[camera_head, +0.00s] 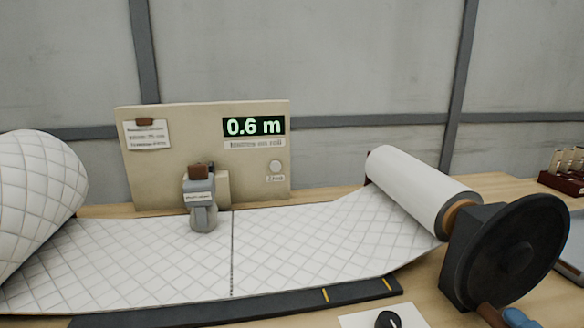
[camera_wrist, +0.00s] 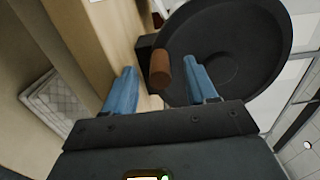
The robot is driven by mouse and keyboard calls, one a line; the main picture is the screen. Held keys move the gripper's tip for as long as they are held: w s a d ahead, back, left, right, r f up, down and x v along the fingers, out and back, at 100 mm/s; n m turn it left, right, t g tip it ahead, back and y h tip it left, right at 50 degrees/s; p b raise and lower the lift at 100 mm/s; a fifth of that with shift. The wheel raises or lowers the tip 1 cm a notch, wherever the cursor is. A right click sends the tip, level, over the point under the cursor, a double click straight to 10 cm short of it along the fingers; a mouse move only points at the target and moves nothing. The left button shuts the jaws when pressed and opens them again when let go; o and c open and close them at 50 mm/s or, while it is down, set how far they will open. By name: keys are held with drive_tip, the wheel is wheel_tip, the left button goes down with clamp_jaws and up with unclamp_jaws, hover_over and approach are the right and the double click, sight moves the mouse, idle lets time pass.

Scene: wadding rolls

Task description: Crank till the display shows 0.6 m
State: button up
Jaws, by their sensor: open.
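The display (camera_head: 254,126) on the upright beige board reads 0.6 m in green. The crank is a large black wheel (camera_head: 515,245) on a dark block at the right; it also shows in the wrist view (camera_wrist: 240,55). Its brown handle (camera_head: 490,314) is low on the wheel, partly cut off by the frame's bottom edge. In the wrist view the handle (camera_wrist: 160,72) sits between the blue fingertips of my gripper (camera_wrist: 161,68), with a gap on each side. My gripper is open. In the head view only a bit of blue finger shows beside the handle.
Quilted white wadding (camera_head: 290,245) runs across the wooden table from a large roll (camera_head: 40,195) at left to a thinner roll (camera_head: 415,190) at right. A grey device (camera_head: 201,205) stands over it. A black knob (camera_head: 388,319) is at the front; a dark rack (camera_head: 565,172) is at far right.

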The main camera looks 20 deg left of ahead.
drive_tip(key=v, duration=0.8)
drive_tip(key=shift+s+d, duration=0.1)
idle(0.5)
drive_tip(key=s+d+f+n+h+p, duration=0.1)
drive_tip(key=s+f+h, duration=0.35)
drive_tip(key=s, duration=0.35)
drive_tip(key=s+d+f+h+p, duration=0.1)
drive_tip(key=s+f+h, duration=0.3)
drive_tip(key=s+f, duration=0.3)
drive_tip(key=s+r+n+h+p, duration=0.1)
drive_tip(key=s+r+n, duration=0.4)
drive_tip(key=s, duration=0.5)
drive_tip(key=s+r+n+h+p, duration=0.1)
drive_tip(key=s+r+n, duration=0.3)
drive_tip(key=s+r, duration=0.3)
drive_tip(key=s, duration=0.3)
drive_tip(key=shift+s+a+r+n, duration=0.15)
drive_tip(key=shift+s+a+n, duration=0.1)
drive_tip(key=shift+n, duration=0.15)
